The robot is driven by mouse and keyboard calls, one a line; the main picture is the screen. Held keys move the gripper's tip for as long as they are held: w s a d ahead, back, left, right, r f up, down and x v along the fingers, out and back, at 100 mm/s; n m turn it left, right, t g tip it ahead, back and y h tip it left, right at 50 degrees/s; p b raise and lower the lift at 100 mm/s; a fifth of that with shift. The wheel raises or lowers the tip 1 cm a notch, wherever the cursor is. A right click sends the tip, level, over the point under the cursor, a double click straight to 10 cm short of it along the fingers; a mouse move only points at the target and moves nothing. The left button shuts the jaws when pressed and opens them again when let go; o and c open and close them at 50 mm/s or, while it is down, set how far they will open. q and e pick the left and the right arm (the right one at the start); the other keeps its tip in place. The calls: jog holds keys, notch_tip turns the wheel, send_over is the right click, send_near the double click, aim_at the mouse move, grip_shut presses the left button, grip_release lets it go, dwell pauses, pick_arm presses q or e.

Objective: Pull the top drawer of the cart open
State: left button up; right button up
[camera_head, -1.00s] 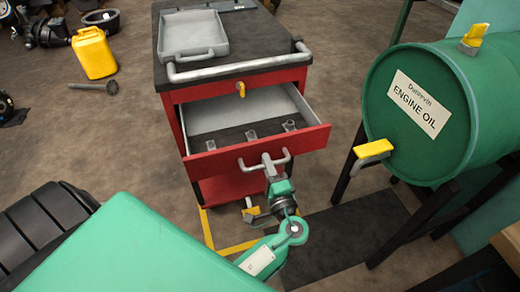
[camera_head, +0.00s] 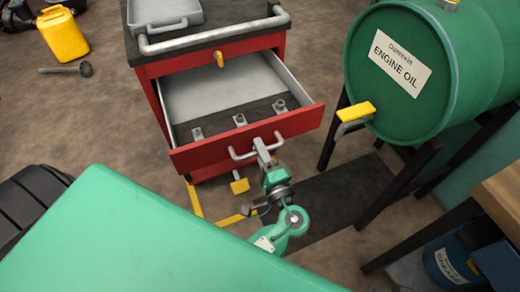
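The red cart (camera_head: 148,80) stands upper centre in the head view, with a dark top and a grey push bar. Its top drawer (camera_head: 200,156) is pulled well out toward me, showing a grey inside with several small clips on a dark strip. A pale bar handle (camera_head: 236,155) is on the drawer's red front. My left gripper (camera_head: 263,147) is at the middle of this handle and appears shut on it; the fingertips are small in the picture. My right gripper is not in view.
A green engine oil drum (camera_head: 385,95) on a dark stand is close on the right. A wooden-topped bench (camera_head: 503,195) is at the lower right.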

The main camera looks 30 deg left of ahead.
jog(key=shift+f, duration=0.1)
